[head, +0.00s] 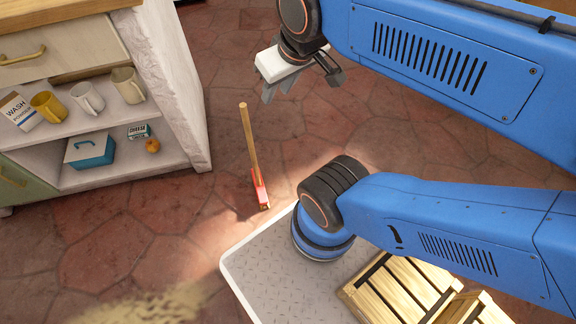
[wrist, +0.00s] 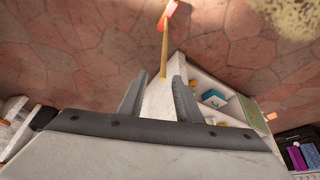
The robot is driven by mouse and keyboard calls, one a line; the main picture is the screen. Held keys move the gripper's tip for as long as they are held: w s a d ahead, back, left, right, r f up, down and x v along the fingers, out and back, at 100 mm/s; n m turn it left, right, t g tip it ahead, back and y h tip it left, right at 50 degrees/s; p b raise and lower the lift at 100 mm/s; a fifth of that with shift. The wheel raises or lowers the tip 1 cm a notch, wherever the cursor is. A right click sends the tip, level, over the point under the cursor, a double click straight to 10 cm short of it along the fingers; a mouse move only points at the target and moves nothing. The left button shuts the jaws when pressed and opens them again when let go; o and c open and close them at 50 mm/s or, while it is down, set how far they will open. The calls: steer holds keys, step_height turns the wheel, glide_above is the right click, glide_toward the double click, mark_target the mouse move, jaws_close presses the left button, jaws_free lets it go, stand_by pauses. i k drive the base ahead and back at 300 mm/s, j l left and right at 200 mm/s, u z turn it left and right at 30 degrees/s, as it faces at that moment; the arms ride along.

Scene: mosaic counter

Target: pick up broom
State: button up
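The broom (head: 250,150) has a light wooden handle and a red head (head: 260,188). In the head view it stands on the tiled floor between the shelf unit and my base, head down, handle top up. In the wrist view its handle (wrist: 164,48) shows beyond my fingertips, with the red head (wrist: 170,10) at the top edge. My gripper (head: 290,88) is open and empty, up and to the right of the handle top in the head view. In the wrist view the two fingers (wrist: 155,82) are apart, with the handle's end between and beyond them. They do not appear to touch it.
A white shelf unit (head: 180,90) stands at the left, holding mugs (head: 88,98), a wash powder box (head: 20,110), a blue box (head: 90,150) and an orange (head: 152,146). Wooden crates (head: 400,290) lie on my base's plate. The red tiled floor (head: 150,240) around the broom is clear.

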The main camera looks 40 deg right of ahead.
mark_target(258, 182)
steer(key=j+z, duration=0.1)
steer(key=z, duration=0.45)
steer(key=j+z, duration=0.2)
steer(key=j, duration=0.75)
steer(key=j+u, duration=0.1)
steer(key=u, duration=0.35)
steer(key=i+j+u, duration=0.1)
steer(key=u, duration=0.3)
steer(key=j+u, duration=0.1)
steer(key=u, duration=0.35)
steer(key=k+l+u, duration=0.75)
steer(key=k, duration=0.5)
steer(key=l+z, duration=0.1)
steer(key=z, duration=0.25)
steer(key=k+l+z, duration=0.1)
steer(key=z, duration=0.25)
steer(key=l+z, duration=0.1)
steer(key=z, duration=0.25)
